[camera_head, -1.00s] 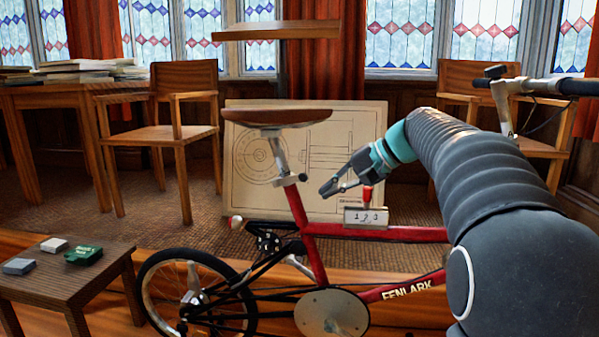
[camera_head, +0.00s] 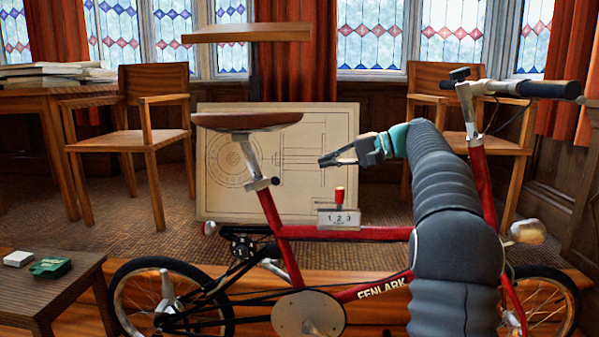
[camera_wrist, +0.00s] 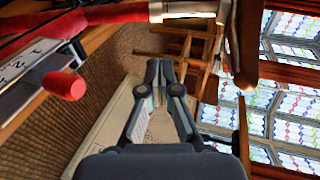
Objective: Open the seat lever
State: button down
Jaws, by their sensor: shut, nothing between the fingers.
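A red bicycle stands side-on, and its saddle (camera_head: 246,121) sits on a silver seat post (camera_head: 248,158). The small grey seat lever and clamp (camera_head: 263,184) are at the top of the red seat tube. In the wrist view, the silver post (camera_wrist: 188,9) crosses the top edge; I cannot make out the lever clearly there. My gripper (camera_head: 322,160) is shut and empty, to the right of the lever and a little higher, apart from it. Its closed fingertips (camera_wrist: 158,72) also show in the wrist view. I cannot tell the lever's position.
A red-knobbed shifter with a "1 2 3" plate (camera_head: 339,217) stands on the top tube below my gripper. A drawing board (camera_head: 210,185) leans behind the bicycle. A low table (camera_head: 75,285) is at the lower left. The handlebar (camera_head: 545,89) is at the right.

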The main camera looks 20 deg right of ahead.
aim_at(262, 184)
jog(key=a+f+b, duration=0.1)
jog(key=a+f, duration=0.2)
jog(key=a, duration=0.7)
jog(key=shift+w+a+f, duration=0.2)
jog(key=shift+w+a, duration=0.1)
jog(key=shift+a, duration=0.1)
jog(key=shift+s+d+f+b, duration=0.1)
jog(key=shift+b, duration=0.4)
